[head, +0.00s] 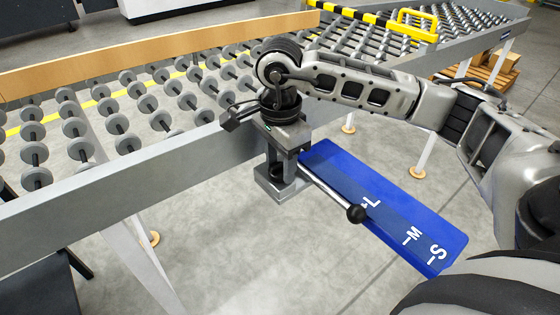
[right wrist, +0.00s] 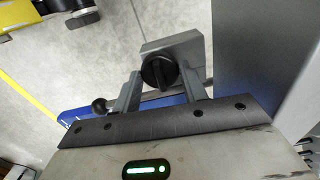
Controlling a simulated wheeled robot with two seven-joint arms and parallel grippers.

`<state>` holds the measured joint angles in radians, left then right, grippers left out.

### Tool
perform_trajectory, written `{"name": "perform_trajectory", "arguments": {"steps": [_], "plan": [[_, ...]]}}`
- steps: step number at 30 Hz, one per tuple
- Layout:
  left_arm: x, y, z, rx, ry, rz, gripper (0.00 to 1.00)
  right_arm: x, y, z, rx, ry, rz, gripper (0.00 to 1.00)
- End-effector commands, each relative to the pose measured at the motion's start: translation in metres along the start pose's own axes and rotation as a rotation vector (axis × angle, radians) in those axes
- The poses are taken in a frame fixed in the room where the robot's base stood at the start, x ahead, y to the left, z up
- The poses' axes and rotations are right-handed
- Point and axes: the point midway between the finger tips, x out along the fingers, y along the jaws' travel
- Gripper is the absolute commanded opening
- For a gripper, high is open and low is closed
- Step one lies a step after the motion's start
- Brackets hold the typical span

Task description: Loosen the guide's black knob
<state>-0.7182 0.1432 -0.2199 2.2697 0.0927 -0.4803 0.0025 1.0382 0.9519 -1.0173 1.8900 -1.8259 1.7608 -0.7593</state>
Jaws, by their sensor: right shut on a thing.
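The black knob (right wrist: 158,72) shows in the right wrist view, round with a raised bar across its face, on a grey block (right wrist: 178,48). My right gripper (head: 281,172) points down at this block beside the conveyor's side rail and is shut on the knob, one finger on each side. The block (head: 280,190) shows below the fingers. A rod with a black ball end (head: 356,213) extends from there over a blue plate (head: 395,205) marked L, M and S. My left gripper is not in view.
The roller conveyor's grey side rail (head: 120,188) runs close beside my right gripper. A wooden rail (head: 150,50) crosses above the rollers. A yellow handle (head: 418,22) and a pallet with boxes (head: 490,68) are at the back right. The floor in front is clear.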

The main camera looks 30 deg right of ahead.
Motion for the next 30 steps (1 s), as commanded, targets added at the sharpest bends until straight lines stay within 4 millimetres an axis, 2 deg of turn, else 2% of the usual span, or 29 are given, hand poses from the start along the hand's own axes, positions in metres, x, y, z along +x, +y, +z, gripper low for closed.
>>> {"name": "perform_trajectory", "arguments": {"steps": [8, 9, 10, 11, 19, 22, 26, 30], "plan": [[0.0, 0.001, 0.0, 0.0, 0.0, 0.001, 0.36, -0.002, -0.001, 0.0, 0.001, -0.001, -0.005, 0.2], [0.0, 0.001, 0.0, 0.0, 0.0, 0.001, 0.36, -0.002, -0.001, 0.0, 0.002, -0.001, -0.005, 0.54], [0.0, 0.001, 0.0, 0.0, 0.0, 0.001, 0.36, -0.002, -0.001, 0.0, 0.002, -0.001, -0.005, 0.62], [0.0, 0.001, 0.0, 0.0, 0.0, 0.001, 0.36, -0.002, -0.001, 0.0, 0.002, -0.001, -0.004, 0.64], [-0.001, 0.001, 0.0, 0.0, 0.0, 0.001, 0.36, -0.001, 0.0, 0.0, 0.002, 0.0, -0.002, 0.64], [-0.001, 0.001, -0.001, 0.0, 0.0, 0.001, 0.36, -0.007, -0.001, 0.0, 0.002, 0.0, -0.003, 0.64], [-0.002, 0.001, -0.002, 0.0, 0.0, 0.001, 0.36, -0.027, -0.001, 0.0, 0.002, 0.0, -0.006, 0.64], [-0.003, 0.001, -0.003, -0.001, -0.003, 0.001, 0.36, -0.061, -0.001, 0.0, 0.0, -0.001, -0.008, 0.64]]}}
